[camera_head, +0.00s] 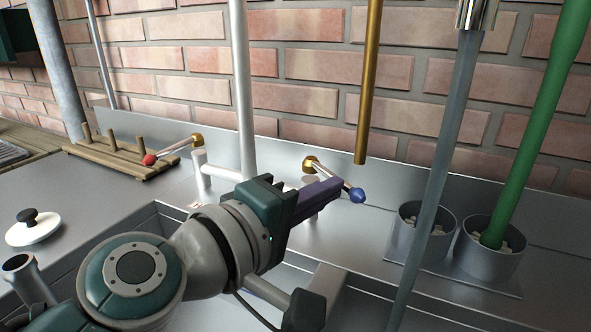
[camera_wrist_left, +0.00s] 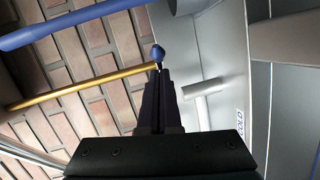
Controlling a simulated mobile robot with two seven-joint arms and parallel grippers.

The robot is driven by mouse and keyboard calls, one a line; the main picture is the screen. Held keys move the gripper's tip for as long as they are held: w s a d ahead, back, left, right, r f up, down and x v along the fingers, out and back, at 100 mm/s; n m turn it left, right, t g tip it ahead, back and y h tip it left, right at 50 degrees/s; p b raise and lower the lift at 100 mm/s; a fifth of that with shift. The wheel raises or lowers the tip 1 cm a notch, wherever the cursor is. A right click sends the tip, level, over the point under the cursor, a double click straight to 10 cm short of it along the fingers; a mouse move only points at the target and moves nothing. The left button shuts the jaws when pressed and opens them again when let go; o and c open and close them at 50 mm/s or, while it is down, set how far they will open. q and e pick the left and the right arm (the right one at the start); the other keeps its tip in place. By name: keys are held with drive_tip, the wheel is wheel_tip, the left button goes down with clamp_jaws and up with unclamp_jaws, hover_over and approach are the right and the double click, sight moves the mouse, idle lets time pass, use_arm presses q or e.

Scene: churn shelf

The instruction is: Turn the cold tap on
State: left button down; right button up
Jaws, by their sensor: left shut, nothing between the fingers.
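The cold tap's lever ends in a blue ball (camera_head: 357,195). It runs from a brass fitting (camera_head: 311,163) on the back ledge and slants down to the right. My left gripper (camera_head: 332,187) is shut and empty, its dark purple fingers close beside the lever near the ball. In the left wrist view the blue ball (camera_wrist_left: 158,52) shows just beyond the tips of the shut fingers (camera_wrist_left: 159,72); I cannot tell whether they touch. A COLD label (camera_wrist_left: 240,125) shows there on the metal. The other lever, with a red ball (camera_head: 150,160), is further left. My right gripper is not in view.
A grey spout pipe (camera_head: 242,100) stands behind my left gripper. A brass pipe (camera_head: 368,80) hangs above the lever. To the right are two metal cups (camera_head: 490,255), a green pole (camera_head: 540,120) and a grey rod (camera_head: 440,170). A white lid (camera_head: 45,232) lies at left.

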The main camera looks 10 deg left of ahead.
sight(353, 189)
use_arm(q)
drive_tip(key=shift+w+d, duration=0.2)
drive_tip(key=shift+d, duration=0.3)
drive_tip(key=shift+w+d, duration=0.2)
drive_tip(key=shift+d, duration=0.25)
drive_tip(key=shift+w+d+b, duration=0.35)
drive_tip(key=shift+w+d, duration=0.15)
drive_tip(key=shift+d, duration=0.35)
drive_tip(key=shift+f, duration=0.1)
